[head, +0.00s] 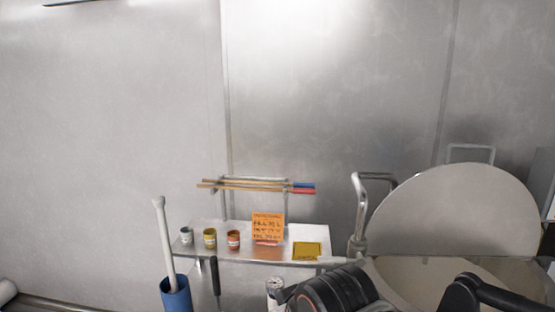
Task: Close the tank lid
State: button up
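The tank lid (455,215) is a large pale grey disc at the right of the head view. It stands raised, nearly upright, at the back of the tank. The tank (405,275) is at the lower right, and its beige interior shows below the lid, so it stands open. Black parts of my arm cross the bottom edge in front of the tank and hide part of it. I cannot make out my gripper's fingers in this view.
A bent metal pipe (358,215) rises left of the lid. A small metal shelf (215,250) holds several little jars, an orange note (268,228) and a yellow card (307,251). A blue container (176,296) with a white rod stands at lower left. A metal wall closes off the back.

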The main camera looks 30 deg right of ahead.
aim_at(461, 208)
jog(key=z, duration=1.95)
